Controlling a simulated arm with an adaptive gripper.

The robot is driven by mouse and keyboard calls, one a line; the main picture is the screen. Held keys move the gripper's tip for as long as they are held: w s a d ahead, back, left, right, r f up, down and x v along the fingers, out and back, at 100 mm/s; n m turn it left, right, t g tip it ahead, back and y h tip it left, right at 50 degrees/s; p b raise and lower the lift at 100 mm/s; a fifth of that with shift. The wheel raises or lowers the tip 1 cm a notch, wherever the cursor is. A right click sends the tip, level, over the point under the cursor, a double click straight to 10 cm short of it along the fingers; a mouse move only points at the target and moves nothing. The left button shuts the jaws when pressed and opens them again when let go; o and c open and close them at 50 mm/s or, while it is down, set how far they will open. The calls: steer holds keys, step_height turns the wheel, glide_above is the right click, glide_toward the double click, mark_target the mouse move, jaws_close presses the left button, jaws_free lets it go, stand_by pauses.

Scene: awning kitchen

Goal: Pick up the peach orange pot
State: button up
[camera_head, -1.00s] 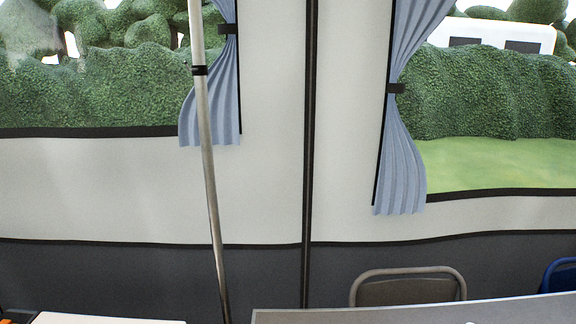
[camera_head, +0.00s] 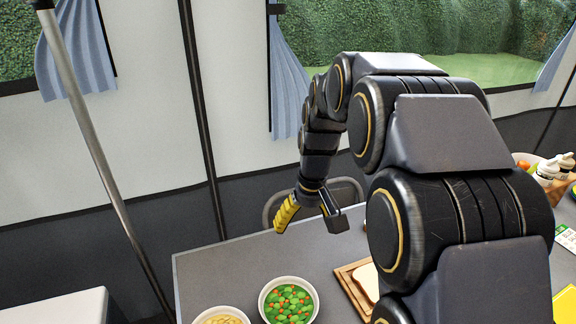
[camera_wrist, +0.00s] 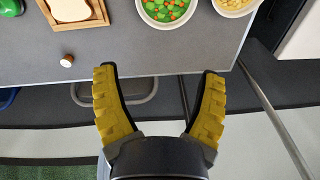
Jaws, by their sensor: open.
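No peach orange pot can be made out in either current view. My gripper (camera_head: 308,212) hangs over the far edge of the grey table (camera_head: 225,262) in the head view. In the wrist view my gripper (camera_wrist: 158,75) shows two yellow ridged fingers spread wide, with nothing between them. My arm hides much of the table's middle and right side in the head view.
A bowl of peas and carrots (camera_head: 289,302) and a bowl of pale food (camera_head: 222,316) stand near the table's left. Bread (camera_head: 368,279) lies on a wooden board (camera_head: 346,277). A chair (camera_head: 343,184) stands behind the table. A pole (camera_head: 100,150) rises at left.

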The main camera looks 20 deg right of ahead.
steer(key=w+d+f+m+t+h, duration=0.1)
steer(key=w+d+f, duration=0.45)
steer(key=d, duration=0.25)
steer(key=w+d+f+t, duration=0.1)
steer(key=w+d+f, duration=0.4)
steer(key=w+d, duration=0.25)
steer(key=shift+m+t+h, duration=0.7)
steer(key=shift+m, duration=0.1)
steer(key=d+f, duration=0.3)
steer(key=d, duration=0.1)
steer(key=w+d+f, duration=0.1)
steer(key=d+f, duration=0.3)
steer(key=d, duration=0.1)
steer(key=w+d+f, duration=0.1)
steer(key=d+f, duration=0.2)
steer(key=d, duration=0.2)
steer(key=shift+d+f, duration=0.1)
steer(key=shift+f, duration=0.15)
steer(key=shift+d+f, duration=0.15)
steer(key=shift+f, duration=0.1)
steer(key=shift+x, duration=1)
steer(key=shift+w+d+f, duration=0.1)
steer(key=shift+f, duration=0.85)
steer(key=shift+w+d+f, duration=0.15)
steer(key=shift+f, duration=0.8)
steer(key=shift+w+d+f, duration=0.1)
steer(key=shift+w+f, duration=0.3)
steer(key=shift+f, duration=0.4)
